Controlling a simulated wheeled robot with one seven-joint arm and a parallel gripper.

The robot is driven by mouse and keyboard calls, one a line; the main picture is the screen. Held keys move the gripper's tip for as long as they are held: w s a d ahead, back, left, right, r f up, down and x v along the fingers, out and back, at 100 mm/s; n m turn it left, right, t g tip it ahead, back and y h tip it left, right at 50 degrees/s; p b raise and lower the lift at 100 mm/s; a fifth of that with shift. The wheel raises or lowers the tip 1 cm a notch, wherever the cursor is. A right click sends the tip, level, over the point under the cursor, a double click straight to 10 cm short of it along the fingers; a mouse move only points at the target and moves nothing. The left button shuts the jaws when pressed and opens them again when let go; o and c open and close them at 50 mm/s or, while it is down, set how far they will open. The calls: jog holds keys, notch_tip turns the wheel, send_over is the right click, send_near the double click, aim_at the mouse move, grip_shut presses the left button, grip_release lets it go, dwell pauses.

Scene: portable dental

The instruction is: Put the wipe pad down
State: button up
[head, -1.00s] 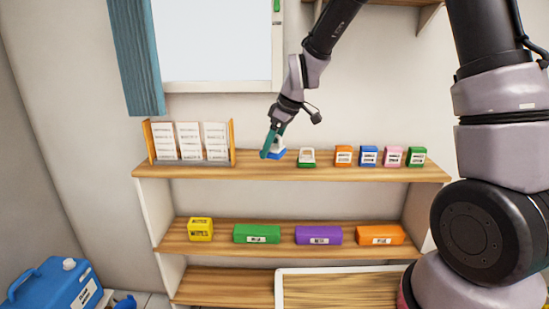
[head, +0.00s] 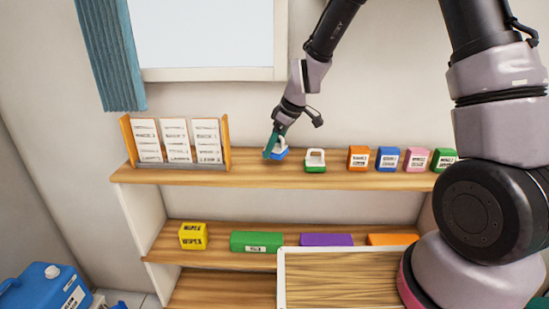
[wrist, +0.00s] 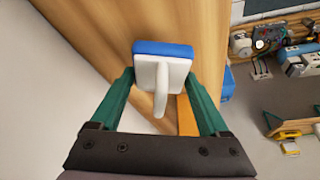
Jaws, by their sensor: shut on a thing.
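The wipe pad (head: 281,154) is blue with a white top and handle. My gripper (head: 275,146) is shut on it at the top shelf, left of a similar green pad with a white handle (head: 315,160). In the wrist view the pad (wrist: 162,50) sits between the two green fingers of my gripper (wrist: 160,82), its white handle toward the camera. The pad is over or on the wooden top shelf (head: 240,178); I cannot tell whether it touches.
Orange (head: 358,158), blue (head: 388,158), pink (head: 416,159) and green (head: 444,159) boxes line the top shelf at right. A card rack (head: 178,144) stands at left. The lower shelf holds a yellow box (head: 193,236) and several coloured blocks. A white-rimmed wooden tray (head: 340,280) is in front.

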aim_at(274, 166)
jog(key=shift+s+f, duration=0.1)
jog(key=shift+f, duration=1.8)
jog(key=shift+f, duration=0.15)
jog(key=o, duration=1.3)
